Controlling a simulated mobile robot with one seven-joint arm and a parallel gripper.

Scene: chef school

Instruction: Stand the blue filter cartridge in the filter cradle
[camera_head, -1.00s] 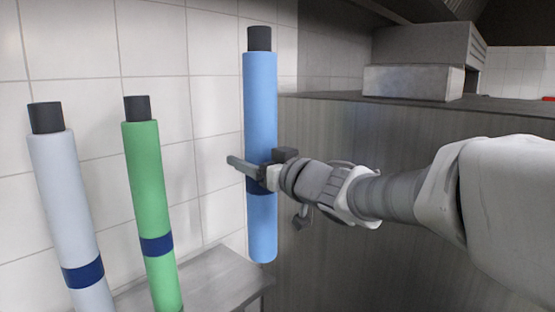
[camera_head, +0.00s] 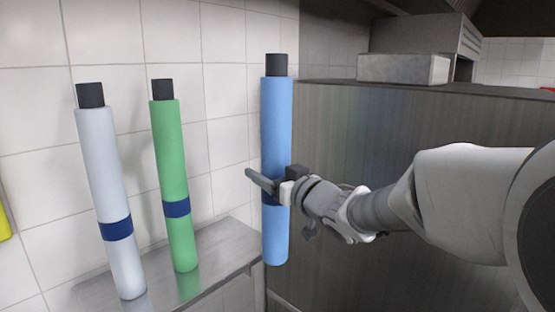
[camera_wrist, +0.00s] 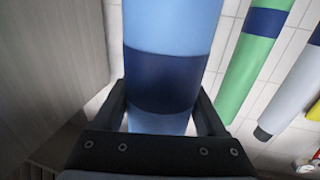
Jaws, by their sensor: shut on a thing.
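The blue filter cartridge (camera_head: 276,130) is a tall light-blue cylinder with a black cap and a dark blue band. My gripper (camera_head: 268,186) is shut on it at the band and holds it upright. In the head view its lower end shows in front of the right end of a metal shelf; I cannot tell its height from this. In the wrist view the dark band of the cartridge (camera_wrist: 168,80) lies between the two fingers of my gripper (camera_wrist: 165,118). I cannot make out the filter cradle in either view.
A green cartridge (camera_head: 172,150) and a white cartridge (camera_head: 104,165) stand on the metal shelf (camera_head: 225,262) to the left, against a tiled wall. A large metal cabinet (camera_head: 400,140) stands behind my arm to the right. A yellow thing (camera_head: 3,220) shows at the left edge.

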